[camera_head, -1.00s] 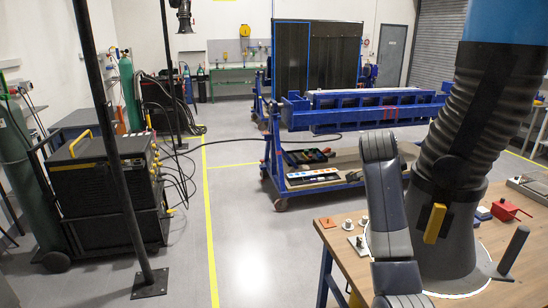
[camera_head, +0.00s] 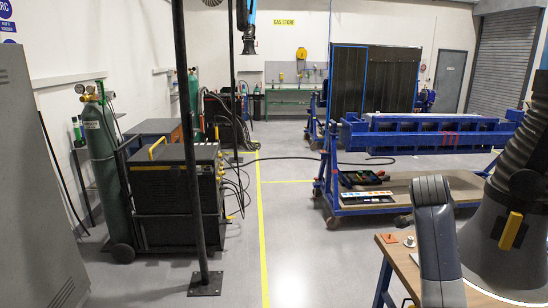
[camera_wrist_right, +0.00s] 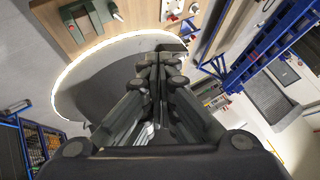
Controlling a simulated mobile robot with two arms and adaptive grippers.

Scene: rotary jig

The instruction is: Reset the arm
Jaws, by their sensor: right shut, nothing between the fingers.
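My right gripper (camera_wrist_right: 160,62) is shut and empty in the right wrist view. Its fingers point over a dark grey round shape (camera_wrist_right: 100,85) with a bright white rim, at the wooden bench. I cannot tell whether the fingers touch it. In the head view my grey right arm (camera_head: 438,245) stands up at the lower right, in front of the bench, and its gripper is out of sight. A grey ribbed hose with a wide hood (camera_head: 485,250) and yellow handle stands beside it on the right. My left gripper is not in view.
The wooden bench (camera_head: 400,260) holds small parts. A blue rotary jig (camera_head: 430,133) stands on a wheeled frame behind. A welding machine (camera_head: 175,190), gas cylinder (camera_head: 100,155) and dark post (camera_head: 190,150) are at left. The floor (camera_head: 300,230) between is clear.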

